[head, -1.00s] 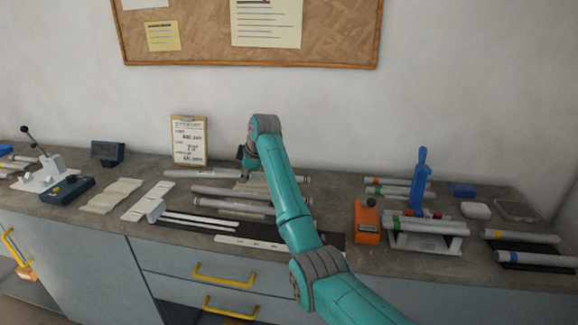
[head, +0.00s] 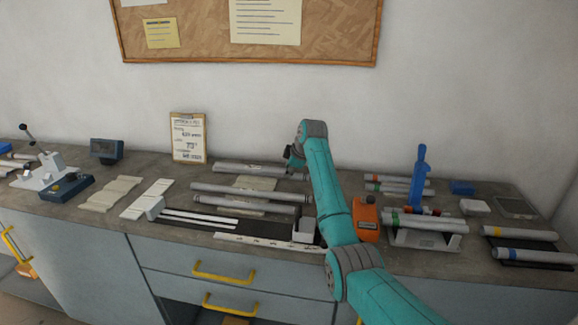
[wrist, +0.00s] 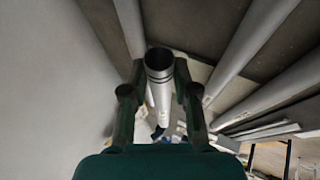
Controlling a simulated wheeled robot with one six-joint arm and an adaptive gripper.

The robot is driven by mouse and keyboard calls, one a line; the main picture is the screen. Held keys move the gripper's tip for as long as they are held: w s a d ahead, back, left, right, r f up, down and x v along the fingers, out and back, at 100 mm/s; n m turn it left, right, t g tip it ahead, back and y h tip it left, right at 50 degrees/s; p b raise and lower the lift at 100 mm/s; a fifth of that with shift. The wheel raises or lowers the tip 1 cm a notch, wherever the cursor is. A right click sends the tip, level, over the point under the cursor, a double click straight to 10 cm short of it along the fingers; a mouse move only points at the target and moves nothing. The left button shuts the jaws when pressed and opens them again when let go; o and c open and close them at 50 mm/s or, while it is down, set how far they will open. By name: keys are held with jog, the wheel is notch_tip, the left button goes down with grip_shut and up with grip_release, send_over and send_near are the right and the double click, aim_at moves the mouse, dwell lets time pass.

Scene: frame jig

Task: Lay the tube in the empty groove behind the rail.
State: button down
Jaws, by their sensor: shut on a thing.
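My gripper (head: 291,156) is shut on a grey tube (head: 245,168) at the back of the bench. In the wrist view the fingers (wrist: 159,80) close on both sides of the tube (wrist: 159,65), whose near end shows dark rings. In the head view the tube lies roughly left to right, and its right part is partly hidden by my arm. I cannot tell whether it touches the bench. In front are a dark bed with two pale strips (head: 200,216), a left white block (head: 151,207) and a right white block (head: 306,231). I cannot clearly pick out the empty groove or rail.
More grey tubes (head: 240,191) lie just in front of the held one. A clipboard (head: 188,138) leans on the wall to the left. An orange device (head: 366,218), a blue upright tool (head: 418,178) and a tube rack (head: 424,226) stand to the right of my arm.

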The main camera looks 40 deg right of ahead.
jog(key=shift+f, duration=2.75)
jog(key=c, duration=0.8)
grip_release()
jog(key=v, duration=1.2)
